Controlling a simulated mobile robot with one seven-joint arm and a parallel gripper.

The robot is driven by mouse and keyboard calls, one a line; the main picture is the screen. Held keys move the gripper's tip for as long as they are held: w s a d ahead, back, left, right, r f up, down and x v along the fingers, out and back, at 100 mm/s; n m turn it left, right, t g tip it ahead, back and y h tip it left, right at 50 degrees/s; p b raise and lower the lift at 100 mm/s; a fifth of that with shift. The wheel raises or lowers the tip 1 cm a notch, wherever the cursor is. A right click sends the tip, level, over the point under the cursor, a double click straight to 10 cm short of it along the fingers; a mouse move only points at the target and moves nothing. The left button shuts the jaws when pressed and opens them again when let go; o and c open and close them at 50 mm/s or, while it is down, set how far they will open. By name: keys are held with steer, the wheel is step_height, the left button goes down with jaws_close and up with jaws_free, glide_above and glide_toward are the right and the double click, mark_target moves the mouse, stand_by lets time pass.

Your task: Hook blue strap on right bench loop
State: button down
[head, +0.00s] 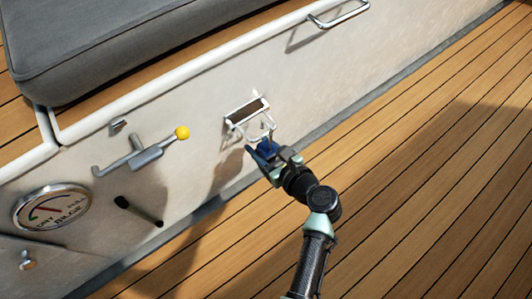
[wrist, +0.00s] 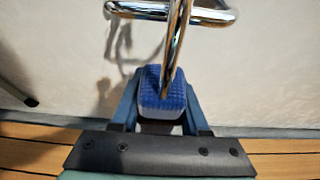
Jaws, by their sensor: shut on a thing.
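My gripper (head: 268,160) is at the bench side wall, shut on a ribbed blue block (wrist: 162,95), which I take for the blue strap's grip. The blue also shows between the jaws in the head view (head: 266,149). In the wrist view a chrome rod (wrist: 172,50) runs up from in front of the blue block to a horizontal chrome bar (wrist: 215,16). In the head view a pale wire frame (head: 262,131) hangs from a dark slot on the wall, just above the jaws. I cannot tell whether the rod is hooked on the bar or only overlaps it. No strap webbing shows clearly.
A chrome rail (head: 340,14) is higher on the wall to the right. To the left are a yellow-knobbed lever (head: 182,133), a black handle (head: 138,211) and a round gauge (head: 52,208). A grey cushion (head: 120,40) lies on the bench. The wooden floor (head: 440,140) is clear.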

steer(key=shift+w+a+f+b, duration=0.2)
steer(key=shift+f+b, duration=0.3)
steer(key=shift+f, duration=0.4)
steer(key=shift+w+a+f+b, duration=0.1)
steer(key=shift+w+f+b, duration=0.1)
steer(key=shift+f+b, duration=0.5)
steer(key=shift+f, duration=0.15)
steer(key=shift+c, duration=1.6)
jaws_free()
